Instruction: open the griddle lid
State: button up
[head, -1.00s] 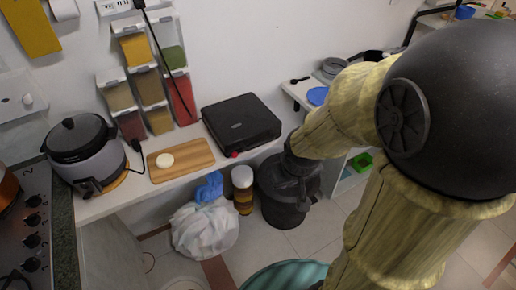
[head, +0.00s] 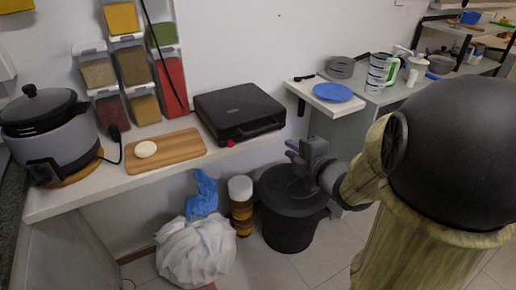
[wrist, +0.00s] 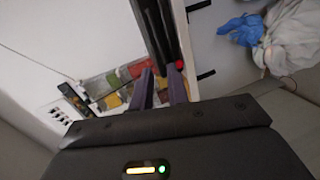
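The black griddle (head: 237,110) sits on the white counter in the head view, with its lid down. Its handle faces the front right edge, and a red knob (head: 230,143) shows at its front. My gripper (head: 291,149) is to the right of the griddle and a little lower, apart from it. Its two fingers stand apart with nothing between them. In the wrist view the fingers (wrist: 160,75) point towards the dark side of the griddle (wrist: 158,30). The red knob also shows there (wrist: 179,64).
A cutting board (head: 165,153) with a pale round item lies left of the griddle. A grey cooker (head: 50,140) stands farther left. A black bin (head: 290,215) is below my gripper. A small shelf with a blue plate (head: 332,92) is at the right.

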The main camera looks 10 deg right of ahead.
aim_at(259, 131)
jog(key=shift+s+a+f+n+y, duration=0.1)
jog(key=shift+a+f+n+y, duration=0.15)
jog(key=shift+n, duration=0.35)
jog(key=shift+r, duration=0.1)
jog(key=p+x, duration=0.5)
jog(key=x, duration=1.2)
jog(key=shift+w+r, duration=0.1)
jog(key=shift+w, duration=0.15)
grip_shut()
